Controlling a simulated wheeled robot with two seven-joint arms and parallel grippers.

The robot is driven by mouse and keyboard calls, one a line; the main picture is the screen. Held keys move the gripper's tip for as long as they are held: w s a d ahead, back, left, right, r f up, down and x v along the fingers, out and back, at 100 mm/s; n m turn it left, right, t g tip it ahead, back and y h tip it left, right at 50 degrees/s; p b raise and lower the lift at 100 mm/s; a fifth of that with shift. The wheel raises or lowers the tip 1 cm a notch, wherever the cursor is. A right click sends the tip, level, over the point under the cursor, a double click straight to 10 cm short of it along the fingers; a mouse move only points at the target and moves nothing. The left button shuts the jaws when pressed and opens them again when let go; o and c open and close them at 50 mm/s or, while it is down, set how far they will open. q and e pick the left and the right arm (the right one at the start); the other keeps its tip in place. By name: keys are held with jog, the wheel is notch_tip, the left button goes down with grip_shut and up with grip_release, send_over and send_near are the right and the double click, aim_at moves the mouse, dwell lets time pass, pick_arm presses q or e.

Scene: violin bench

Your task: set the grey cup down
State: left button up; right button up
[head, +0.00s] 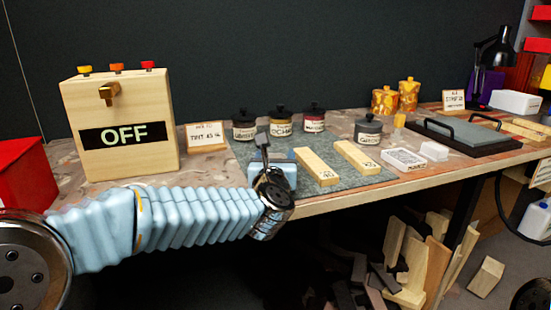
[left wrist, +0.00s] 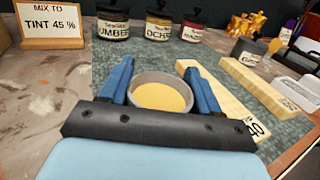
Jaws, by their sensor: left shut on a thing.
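My left gripper (left wrist: 160,92) is shut on a small round grey cup (left wrist: 136,80), one blue finger on each side of it. The cup is upright and holds a smooth tan-yellow content (left wrist: 160,97). In the head view my left gripper (head: 264,160) is over the near left part of the grey-green mat (head: 325,146), and I cannot make out the cup there. I cannot tell whether the cup's base touches the mat. My right gripper is not in view.
Two pale wooden blocks (head: 316,166) lie right of the gripper. Several lidded jars (head: 283,127) stand behind. A card reading TINT 45 % (left wrist: 50,22) and a wooden box marked OFF (head: 125,160) stand left. The bench's front edge is close to the gripper.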

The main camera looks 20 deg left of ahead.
pick_arm(q)
jog(key=shift+f, duration=0.15)
jog(key=o, duration=1.3)
jog(key=shift+c, duration=0.2)
jog(key=shift+r+p, duration=0.3)
jog(key=shift+r, duration=0.05)
jog(key=s, duration=0.4)
jog(key=s+d+b, duration=0.1)
jog(key=s, duration=0.3)
jog(key=s+d, duration=0.1)
jog(key=s, duration=0.2)
jog(key=shift+s+d+f+b, duration=0.2)
jog(key=shift+s+b, duration=0.1)
jog(key=shift+s, duration=0.1)
